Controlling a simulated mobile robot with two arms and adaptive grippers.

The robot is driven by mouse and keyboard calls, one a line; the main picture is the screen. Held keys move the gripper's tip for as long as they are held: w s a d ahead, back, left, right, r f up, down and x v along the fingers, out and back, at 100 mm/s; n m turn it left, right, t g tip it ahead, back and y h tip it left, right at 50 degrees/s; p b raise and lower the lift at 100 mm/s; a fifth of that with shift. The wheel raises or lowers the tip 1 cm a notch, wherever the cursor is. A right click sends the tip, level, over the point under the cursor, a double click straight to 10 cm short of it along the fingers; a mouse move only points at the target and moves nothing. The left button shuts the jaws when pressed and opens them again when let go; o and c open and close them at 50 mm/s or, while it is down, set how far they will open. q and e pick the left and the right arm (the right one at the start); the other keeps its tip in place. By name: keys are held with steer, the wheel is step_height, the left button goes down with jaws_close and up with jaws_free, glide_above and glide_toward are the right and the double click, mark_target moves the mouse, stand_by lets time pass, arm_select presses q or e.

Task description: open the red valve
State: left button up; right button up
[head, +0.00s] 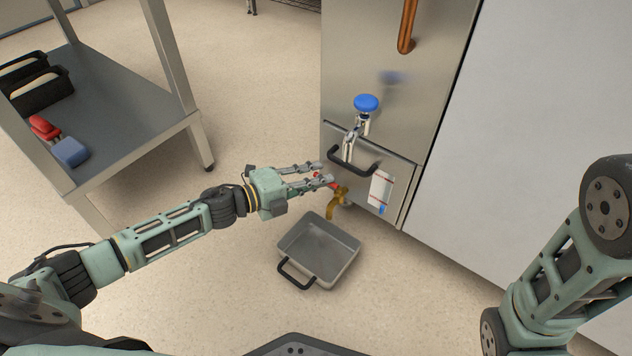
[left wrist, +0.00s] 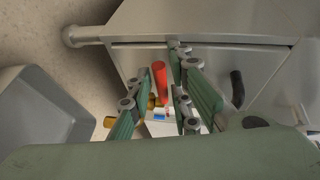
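The red valve is a red lever (head: 337,186) on a brass tap (head: 338,197) low on the steel cabinet front. In the left wrist view the red lever (left wrist: 159,80) stands between my two fingers, with a gap on either side. My left gripper (head: 326,174) is open at the tap, its fingers pointing at the cabinet. The fingers hide part of the lever in the head view. It also shows in the left wrist view (left wrist: 158,78). My right arm shows at the right edge, but its gripper is out of view.
A grey pan (head: 319,251) with a black handle sits on the floor below the tap. Above are a blue round valve (head: 366,102), a black handle (head: 353,167) and a copper pipe (head: 407,27). A white tag (head: 381,187) is beside the tap. A steel table (head: 111,104) stands left.

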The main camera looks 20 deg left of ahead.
arm_select(q)
jaws_close()
stand_by(0.7)
